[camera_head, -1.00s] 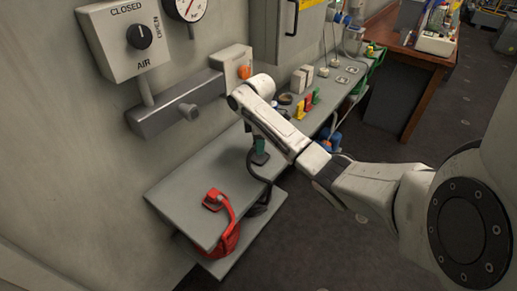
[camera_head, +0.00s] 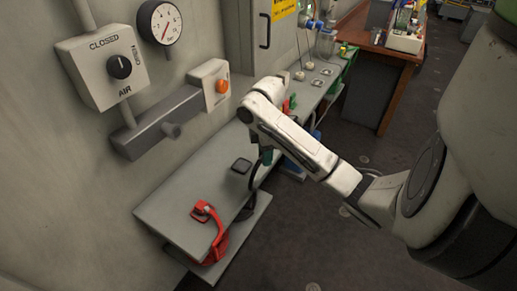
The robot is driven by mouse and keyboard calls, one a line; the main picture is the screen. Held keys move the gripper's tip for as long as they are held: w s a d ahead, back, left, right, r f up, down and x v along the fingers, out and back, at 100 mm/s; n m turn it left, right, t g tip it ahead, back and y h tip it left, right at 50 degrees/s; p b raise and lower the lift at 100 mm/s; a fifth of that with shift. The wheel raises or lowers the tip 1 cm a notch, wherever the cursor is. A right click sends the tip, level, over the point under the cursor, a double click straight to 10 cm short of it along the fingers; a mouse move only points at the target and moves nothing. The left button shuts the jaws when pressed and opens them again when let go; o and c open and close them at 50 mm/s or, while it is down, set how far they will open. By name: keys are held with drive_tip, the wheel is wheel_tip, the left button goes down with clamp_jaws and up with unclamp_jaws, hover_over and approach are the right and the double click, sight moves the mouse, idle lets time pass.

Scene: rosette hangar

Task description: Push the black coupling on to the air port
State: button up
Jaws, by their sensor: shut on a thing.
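My gripper (camera_head: 266,156) is over the grey bench, right of a small dark square pad (camera_head: 241,166). It is shut on the black coupling, which is mostly hidden behind the fingers and arm. A black hose (camera_head: 252,181) hangs from there past the bench edge. The air port (camera_head: 172,130) is a short grey stub sticking out of the grey wall manifold (camera_head: 150,127). It is bare, left of my gripper and well apart from it.
A red coupling with its red hose (camera_head: 206,212) lies at the bench's front. Above the manifold are the AIR valve box (camera_head: 103,66), a gauge (camera_head: 160,23) and an orange-button box (camera_head: 222,86). Bench space (camera_head: 190,175) before the port is clear. Small items stand farther back.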

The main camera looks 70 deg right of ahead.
drive_tip(key=shift+s+a+r, duration=0.2)
drive_tip(key=shift+s+r, duration=0.05)
drive_tip(key=shift+s, duration=0.15)
drive_tip(key=shift+s+a+r, duration=0.2)
drive_tip(key=shift+s, duration=0.2)
